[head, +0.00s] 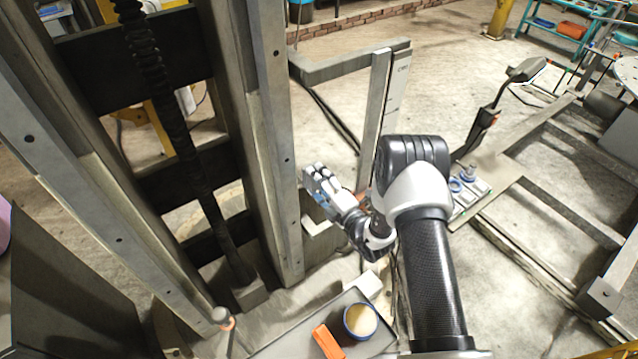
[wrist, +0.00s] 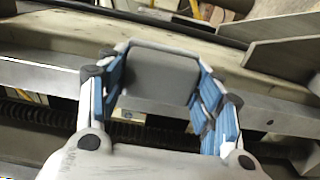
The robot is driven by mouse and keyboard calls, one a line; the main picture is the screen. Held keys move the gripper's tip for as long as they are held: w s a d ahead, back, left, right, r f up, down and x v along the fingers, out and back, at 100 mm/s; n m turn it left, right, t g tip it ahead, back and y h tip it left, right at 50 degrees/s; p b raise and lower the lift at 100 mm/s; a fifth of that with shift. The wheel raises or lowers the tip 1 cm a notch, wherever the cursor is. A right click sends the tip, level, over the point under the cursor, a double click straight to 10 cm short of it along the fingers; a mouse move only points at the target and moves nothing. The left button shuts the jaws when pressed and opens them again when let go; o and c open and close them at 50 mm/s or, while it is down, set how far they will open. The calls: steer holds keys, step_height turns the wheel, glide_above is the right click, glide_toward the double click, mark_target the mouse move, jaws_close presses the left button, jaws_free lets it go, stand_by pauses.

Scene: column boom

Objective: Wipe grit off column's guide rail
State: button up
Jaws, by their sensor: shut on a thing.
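The column has two grey guide rails with bolt holes, a right one (head: 284,150) and a left one (head: 75,182). My gripper (head: 318,181) is just right of the right rail, at its lower half. In the wrist view, my gripper (wrist: 160,85) has its blue-padded fingers shut on a grey pad (wrist: 160,78) with rounded corners. The rail (wrist: 42,76) runs across behind the pad and fingers. I cannot tell whether the pad touches the rail. No grit can be made out on the rail.
A tray (head: 290,345) below holds an orange block (head: 328,342) and a blue-rimmed round tin (head: 360,321). A dark screw (head: 185,150) runs between the rails. A grey upright post (head: 375,115) stands behind my arm. Metal framing (head: 560,220) lies at right.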

mark_target(310, 164)
steer(key=shift+b+x, duration=0.75)
steer(key=shift+x, duration=0.95)
steer(key=shift+r, duration=0.15)
stand_by(0.3)
steer(key=shift+w+a+r+p, duration=0.1)
steer(key=shift+r+p, duration=1.1)
steer(key=shift+r, duration=0.7)
steer(key=shift+w+a+f+b, duration=0.1)
steer(key=shift+w+b, duration=0.05)
steer(key=shift+b, duration=0.15)
steer(key=shift+f, duration=0.1)
step_height(310, 164, down, 4)
steer(key=b, duration=0.3)
steer(key=shift+w+b, duration=0.1)
steer(key=shift+b, duration=0.2)
steer(key=p+v, duration=0.1)
steer(key=v, duration=0.5)
steer(key=shift+p, duration=0.3)
